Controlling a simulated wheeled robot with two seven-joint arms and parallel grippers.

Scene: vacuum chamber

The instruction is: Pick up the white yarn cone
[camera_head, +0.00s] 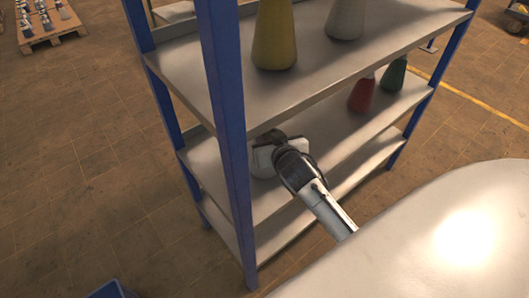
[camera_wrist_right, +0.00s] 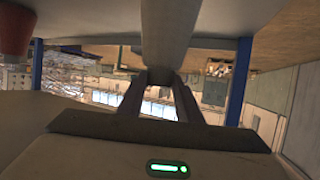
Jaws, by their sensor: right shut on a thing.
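A pale, whitish yarn cone (camera_wrist_right: 166,35) hangs into the upper middle of the right wrist view, which looks upside down. My right gripper (camera_wrist_right: 166,76) is shut on its narrow end, one finger on each side. The cone's wide base runs out of the frame, so I cannot tell whether it touches the shelf. In the head view my right arm reaches between the shelf boards, and its fingers and the held cone are largely hidden. Another white cone (camera_head: 346,18) stands upright on the upper board, cut by the frame's top. My left gripper is not in view.
A yellow cone (camera_head: 274,38) stands on the upper board (camera_head: 190,70). Red (camera_head: 362,95) and green (camera_head: 394,75) cones stand right of my arm on the board below. A blue post (camera_head: 226,110) rises close left of my arm. A pale rounded surface (camera_head: 430,240) fills the lower right.

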